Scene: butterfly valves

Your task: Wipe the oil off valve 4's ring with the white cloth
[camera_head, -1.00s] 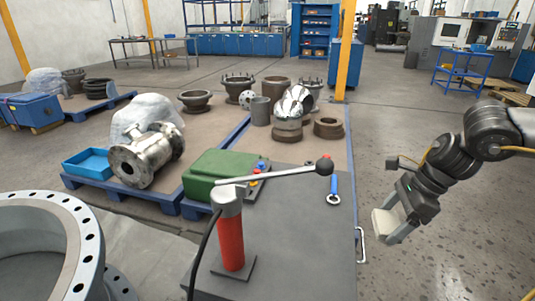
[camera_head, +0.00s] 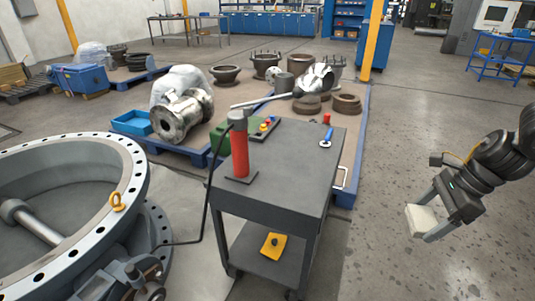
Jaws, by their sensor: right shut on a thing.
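My right gripper (camera_head: 428,221) is at the right of the head view, shut on the white cloth (camera_head: 421,221), a small pale folded block between its fingers. It is held in the air over bare floor, right of the grey cart. A large grey butterfly valve (camera_head: 130,190) stands at the left, with a bolt-holed flange ring, a shaft across its bore and a yellow lifting eye on the rim. No number shows on it, so I cannot tell whether it is valve 4. I see no clear oil on its ring. My left gripper is out of view.
A grey cart (camera_head: 300,195) with a red hand pump (camera_head: 240,150), its long lever and a blue-handled wrench (camera_head: 327,137) stands between the valve and my right gripper. A yellow item (camera_head: 274,246) lies on its lower shelf. Pallets with valve parts stand behind. Floor at the right is clear.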

